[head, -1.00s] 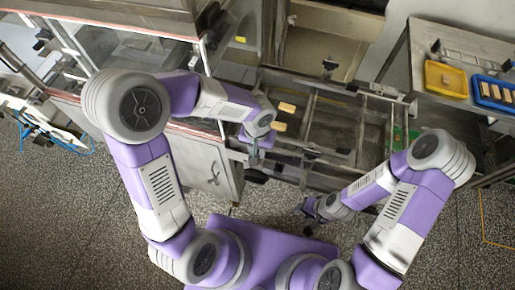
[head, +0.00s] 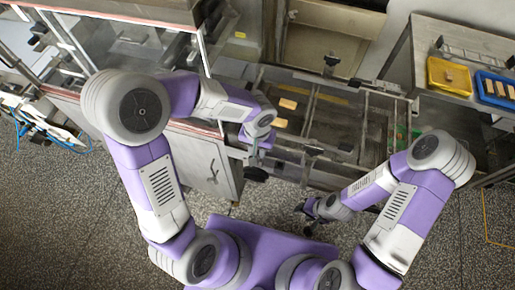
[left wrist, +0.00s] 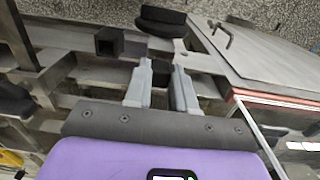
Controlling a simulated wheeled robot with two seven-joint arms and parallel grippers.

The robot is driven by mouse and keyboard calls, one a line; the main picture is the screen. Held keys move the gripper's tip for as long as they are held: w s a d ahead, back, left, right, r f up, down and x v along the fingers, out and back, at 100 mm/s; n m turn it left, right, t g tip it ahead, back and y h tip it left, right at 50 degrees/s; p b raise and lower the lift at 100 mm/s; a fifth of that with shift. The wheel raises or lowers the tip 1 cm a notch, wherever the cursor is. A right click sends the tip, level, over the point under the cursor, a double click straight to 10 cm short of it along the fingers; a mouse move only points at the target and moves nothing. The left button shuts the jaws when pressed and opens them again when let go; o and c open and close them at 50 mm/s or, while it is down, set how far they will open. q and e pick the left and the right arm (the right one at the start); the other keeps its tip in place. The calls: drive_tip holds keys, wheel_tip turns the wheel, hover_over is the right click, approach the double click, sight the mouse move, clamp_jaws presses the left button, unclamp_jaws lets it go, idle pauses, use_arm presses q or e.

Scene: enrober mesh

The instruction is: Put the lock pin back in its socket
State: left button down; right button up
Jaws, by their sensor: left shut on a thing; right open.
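My left gripper (head: 254,160) is over the near left corner of the metal frame, beside the cabinet. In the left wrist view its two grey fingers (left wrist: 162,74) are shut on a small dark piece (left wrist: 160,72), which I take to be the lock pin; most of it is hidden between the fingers. A wider black block (left wrist: 163,20) shows just beyond the fingertips; I cannot tell if it joins the held piece. A dark square opening on the frame (left wrist: 109,41) lies left of the fingers; I cannot tell if it is the socket. My right gripper (head: 308,210) is open and empty, low over the floor.
The cabinet (head: 205,165) with a handled door stands close left of my left gripper. The open metal frame (head: 335,115) holds small tan pieces. A yellow tray (head: 448,88) and a blue tray (head: 482,95) sit on the right table. The speckled floor in front is clear.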

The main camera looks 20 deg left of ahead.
use_arm(q)
drive_tip(key=shift+f+b, duration=0.5)
drive_tip(key=shift+b, duration=0.05)
idle(0.4)
drive_tip(key=c, duration=0.9)
unclamp_jaws()
drive_tip(key=shift+o, duration=0.2)
wheel_tip(320, 180, up, 8)
drive_tip(key=shift+f+p, duration=0.2)
drive_tip(key=shift+p, duration=0.45)
